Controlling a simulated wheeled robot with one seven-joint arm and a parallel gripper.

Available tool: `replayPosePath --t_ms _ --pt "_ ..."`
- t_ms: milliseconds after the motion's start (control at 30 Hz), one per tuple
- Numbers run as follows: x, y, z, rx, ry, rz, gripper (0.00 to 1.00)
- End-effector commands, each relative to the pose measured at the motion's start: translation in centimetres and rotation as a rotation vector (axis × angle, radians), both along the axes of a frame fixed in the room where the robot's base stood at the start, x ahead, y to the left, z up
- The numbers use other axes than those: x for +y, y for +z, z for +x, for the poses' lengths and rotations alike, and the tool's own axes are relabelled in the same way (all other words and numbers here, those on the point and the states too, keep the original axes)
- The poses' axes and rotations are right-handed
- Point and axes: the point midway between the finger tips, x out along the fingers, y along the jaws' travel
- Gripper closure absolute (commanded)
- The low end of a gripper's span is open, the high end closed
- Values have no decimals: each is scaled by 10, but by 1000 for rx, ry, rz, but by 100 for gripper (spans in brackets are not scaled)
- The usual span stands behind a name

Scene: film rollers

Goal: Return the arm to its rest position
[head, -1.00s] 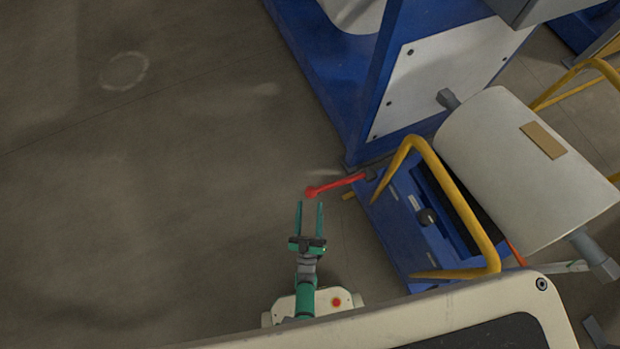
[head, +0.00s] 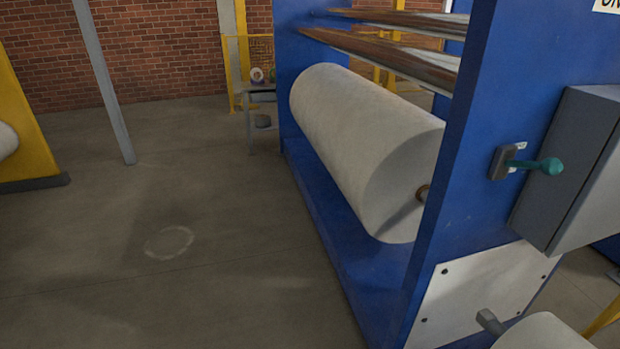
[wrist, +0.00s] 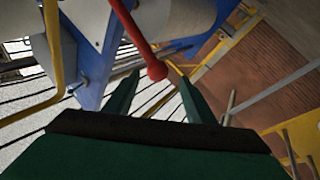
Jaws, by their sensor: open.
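My gripper (wrist: 160,82) shows in the wrist view as two dark green fingers, spread apart with nothing held between them. The red ball-ended lever (wrist: 157,70) appears between or just beyond the fingertips in that view; I cannot tell whether anything touches. The gripper and arm are out of the head view.
The head view shows a blue machine frame (head: 340,250) holding a large white roll (head: 365,145). A teal-knobbed lever (head: 545,166) sits on its side panel, beside a grey box (head: 575,165). Open floor (head: 150,290) lies to the left, with a yellow structure (head: 25,130) beyond.

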Motion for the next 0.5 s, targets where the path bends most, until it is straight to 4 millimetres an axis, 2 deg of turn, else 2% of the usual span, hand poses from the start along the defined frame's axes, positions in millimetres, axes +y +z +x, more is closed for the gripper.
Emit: replayPosePath --t_ms 167,267,500 --pt "16 7 -16 32 27 45 50" --pt "28 17 -31 68 53 92 50" --pt "48 60 -71 167 114 203 50"
